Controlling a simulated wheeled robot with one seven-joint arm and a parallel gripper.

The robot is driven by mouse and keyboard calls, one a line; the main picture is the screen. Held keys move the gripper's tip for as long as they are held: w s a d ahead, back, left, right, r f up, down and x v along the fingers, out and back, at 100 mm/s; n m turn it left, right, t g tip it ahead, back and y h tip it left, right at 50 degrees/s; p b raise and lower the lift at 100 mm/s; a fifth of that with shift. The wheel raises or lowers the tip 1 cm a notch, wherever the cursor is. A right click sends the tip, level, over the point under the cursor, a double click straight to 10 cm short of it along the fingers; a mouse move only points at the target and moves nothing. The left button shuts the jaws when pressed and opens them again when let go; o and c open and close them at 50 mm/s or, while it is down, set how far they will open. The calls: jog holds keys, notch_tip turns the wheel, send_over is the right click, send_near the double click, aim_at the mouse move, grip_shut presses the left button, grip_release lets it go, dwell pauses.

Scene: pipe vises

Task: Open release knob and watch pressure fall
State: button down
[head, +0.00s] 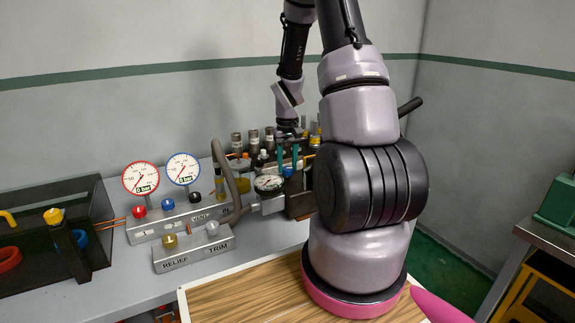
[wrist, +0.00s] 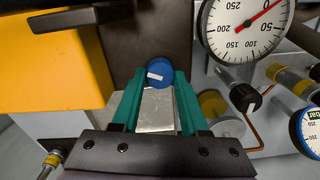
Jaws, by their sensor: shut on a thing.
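The blue knob (wrist: 159,74) with a white mark on top sits between my gripper's teal fingertips in the wrist view. My gripper (wrist: 158,84) is shut on its sides. In the head view my gripper (head: 288,164) reaches down behind the pressure gauge, and the knob is small and partly hidden there. The black-rimmed pressure gauge (wrist: 246,26) is beside the knob, at the upper right of the wrist view, partly cut off. Its red needle points near 0. It also shows in the head view (head: 268,183), too small to read.
A panel labelled RELIEF and TRIM (head: 193,249) stands left of the gauge. Red-rimmed (head: 140,177) and blue-rimmed (head: 184,168) gauges stand behind it. A yellow block (wrist: 60,62) is left of my fingers. A dark tray (head: 40,265) is at far left.

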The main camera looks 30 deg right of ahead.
aim_at(287, 168)
jog(key=shift+n, duration=1)
jog(key=shift+c, duration=2.1)
grip_release()
notch_tip(287, 168, up, 11)
